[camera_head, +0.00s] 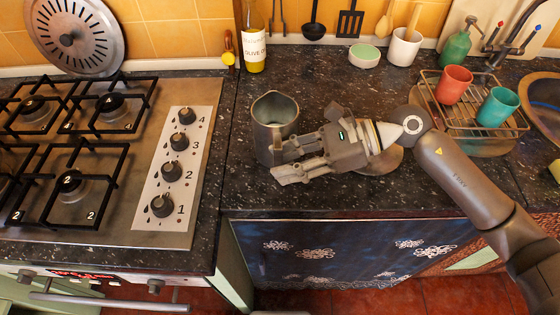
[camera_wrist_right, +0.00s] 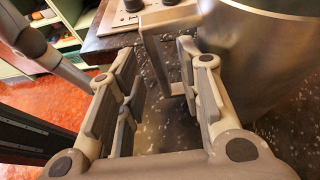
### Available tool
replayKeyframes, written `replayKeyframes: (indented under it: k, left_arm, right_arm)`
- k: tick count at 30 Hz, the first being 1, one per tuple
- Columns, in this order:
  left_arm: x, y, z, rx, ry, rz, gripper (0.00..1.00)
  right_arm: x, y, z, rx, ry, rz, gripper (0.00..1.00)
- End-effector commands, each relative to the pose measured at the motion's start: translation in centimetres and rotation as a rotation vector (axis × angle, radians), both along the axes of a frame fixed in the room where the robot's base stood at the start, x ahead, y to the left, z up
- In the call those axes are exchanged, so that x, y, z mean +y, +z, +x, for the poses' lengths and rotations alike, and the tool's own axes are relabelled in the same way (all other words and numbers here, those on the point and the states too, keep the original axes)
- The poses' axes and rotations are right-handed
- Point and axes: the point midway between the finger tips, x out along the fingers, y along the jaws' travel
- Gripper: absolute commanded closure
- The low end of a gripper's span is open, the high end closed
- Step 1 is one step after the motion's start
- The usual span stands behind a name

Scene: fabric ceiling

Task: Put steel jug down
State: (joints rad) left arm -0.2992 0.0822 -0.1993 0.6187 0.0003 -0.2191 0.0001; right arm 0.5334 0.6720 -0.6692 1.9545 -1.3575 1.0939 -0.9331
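The steel jug (camera_head: 274,128) stands upright on the dark speckled countertop, just right of the stove. My right gripper (camera_head: 281,165) comes in from the right, low beside the jug and partly in front of its lower part. In the right wrist view, the jug's body (camera_wrist_right: 270,60) fills the upper right, and its angular handle (camera_wrist_right: 153,62) shows beyond and between the spread fingers. The right gripper (camera_wrist_right: 157,75) is open, with a clear gap between its fingers and no visible grip on the handle. My left gripper is in neither view.
A stove (camera_head: 110,215) with knobs and burners lies to the left. An olive oil bottle (camera_head: 254,40) stands behind the jug. A wire rack (camera_head: 440,112) with a red cup (camera_head: 454,84) and a teal cup (camera_head: 497,106) is at right. The counter's front edge is near.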

Motion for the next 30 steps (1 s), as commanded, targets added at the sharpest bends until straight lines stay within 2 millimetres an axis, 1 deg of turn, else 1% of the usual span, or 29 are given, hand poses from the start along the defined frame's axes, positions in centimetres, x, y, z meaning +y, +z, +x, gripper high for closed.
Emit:
replayKeyframes:
  k: [3,9,12,15,20,30]
  left_arm:
    - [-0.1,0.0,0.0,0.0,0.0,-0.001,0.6]
    - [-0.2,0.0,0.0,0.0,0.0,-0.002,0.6]
    - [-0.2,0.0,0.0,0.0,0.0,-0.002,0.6]
    - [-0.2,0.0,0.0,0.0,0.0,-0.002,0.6]
    - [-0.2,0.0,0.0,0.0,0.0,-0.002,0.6]
    - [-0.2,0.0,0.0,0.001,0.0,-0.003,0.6]
  right_arm:
    - [-2.4,0.9,0.2,-0.003,-0.003,-0.004,0.66]
    - [-6.3,2.6,0.5,-0.002,-0.002,-0.002,0.66]
    - [-7.8,3.3,0.6,-0.004,-0.001,-0.001,0.66]
    - [-8.8,3.8,0.7,-0.003,0.0,0.0,0.66]
    - [-9.4,4.1,0.7,-0.005,0.002,0.001,0.66]
    - [-9.5,4.1,0.7,-0.004,0.002,0.002,0.66]
